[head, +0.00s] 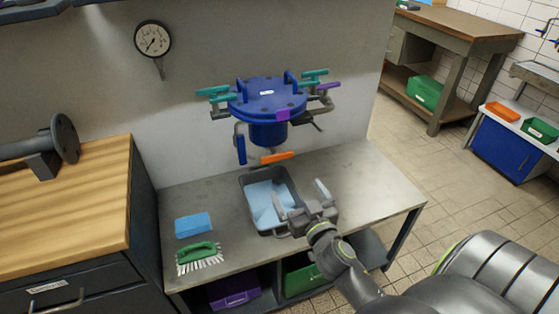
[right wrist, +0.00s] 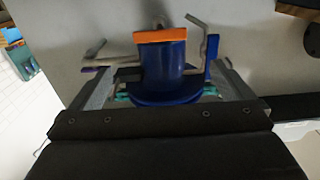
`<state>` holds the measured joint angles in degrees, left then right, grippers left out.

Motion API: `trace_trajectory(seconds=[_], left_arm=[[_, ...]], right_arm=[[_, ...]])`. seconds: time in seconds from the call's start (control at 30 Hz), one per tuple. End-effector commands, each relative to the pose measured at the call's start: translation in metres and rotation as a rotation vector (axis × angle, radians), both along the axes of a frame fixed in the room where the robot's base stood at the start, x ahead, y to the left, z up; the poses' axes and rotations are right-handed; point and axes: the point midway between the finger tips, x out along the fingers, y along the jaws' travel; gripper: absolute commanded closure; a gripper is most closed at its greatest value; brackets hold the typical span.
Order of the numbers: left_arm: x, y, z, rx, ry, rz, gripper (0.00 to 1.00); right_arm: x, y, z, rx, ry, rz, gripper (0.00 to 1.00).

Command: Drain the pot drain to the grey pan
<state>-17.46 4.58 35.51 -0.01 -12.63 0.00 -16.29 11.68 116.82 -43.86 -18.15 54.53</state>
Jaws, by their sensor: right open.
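The blue pot (head: 268,130) is mounted at the wall above the grey bench, its lid ringed with teal, blue and purple handles. An orange handle (head: 277,158) sits just below the pot, lying roughly level; it also shows in the right wrist view (right wrist: 160,36). The grey pan (head: 243,189) stands on the bench below it, with something pale blue inside; I cannot tell whether that is liquid. My right gripper (head: 302,198) is open and empty, over the pan's right front edge, below and in front of the orange handle. The pot (right wrist: 165,62) appears between its fingers in the right wrist view.
A blue sponge (head: 193,224) and a green brush (head: 199,256) lie on the bench (head: 365,193) left of the pan. Purple (head: 234,290) and green (head: 301,278) bins stand below. A wooden-topped cabinet (head: 65,200) adjoins at left. The bench's right end is clear.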

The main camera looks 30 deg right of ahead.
Motion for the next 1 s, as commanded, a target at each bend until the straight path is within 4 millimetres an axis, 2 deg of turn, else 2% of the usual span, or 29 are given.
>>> trace_trajectory(seconds=[0.03,0.4,0.6,0.8,1.0], left_arm=[[0.0,0.0,0.004,0.0,0.0,0.0,0.64],[0.002,0.0,0.012,0.0,-0.002,0.0,0.64],[0.004,0.0,0.014,0.0,-0.004,-0.001,0.64],[0.004,0.0,0.015,-0.001,-0.006,-0.002,0.64],[0.005,0.0,0.015,-0.001,-0.006,-0.002,0.64]], right_arm=[[0.011,-0.002,0.003,-0.002,-0.001,0.001,0.0],[0.081,-0.019,0.002,-0.002,-0.001,0.0,0.0],[0.111,-0.027,0.001,-0.003,0.0,0.0,0.0],[0.125,-0.03,0.0,-0.002,0.0,0.0,0.0],[0.128,-0.031,0.0,-0.002,0.001,0.0,0.0]])
